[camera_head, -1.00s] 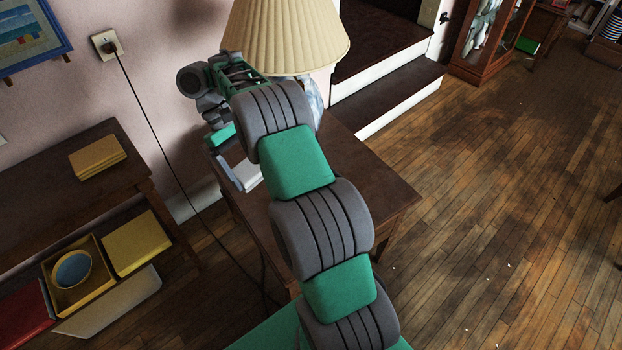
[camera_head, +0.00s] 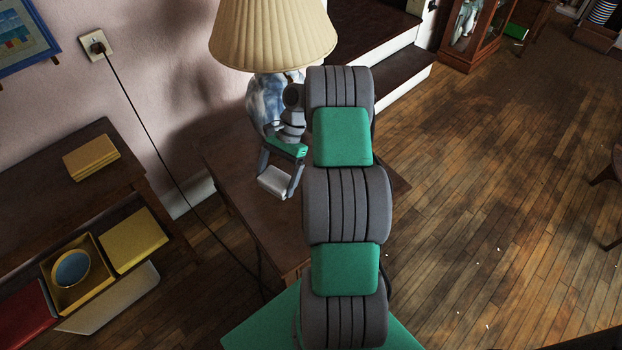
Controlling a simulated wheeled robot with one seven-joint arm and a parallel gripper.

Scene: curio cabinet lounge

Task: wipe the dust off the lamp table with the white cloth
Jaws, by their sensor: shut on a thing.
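The lamp table (camera_head: 228,160) is a dark brown wooden table in the middle of the view, partly hidden behind my arm. A lamp (camera_head: 272,35) with a pleated cream shade and a blue and white base stands at its back. My gripper (camera_head: 279,184) is shut on the white cloth (camera_head: 273,181), a small folded pad, held at the front left part of the tabletop. I cannot tell whether the cloth touches the wood. No dust can be made out on the visible part of the top.
A low shelf (camera_head: 50,205) at left holds yellow books (camera_head: 91,157) and a yellow box with a blue bowl (camera_head: 72,268). A cord (camera_head: 150,135) runs from the wall outlet down behind the table. Steps (camera_head: 400,75) rise behind. Wooden floor at right is open.

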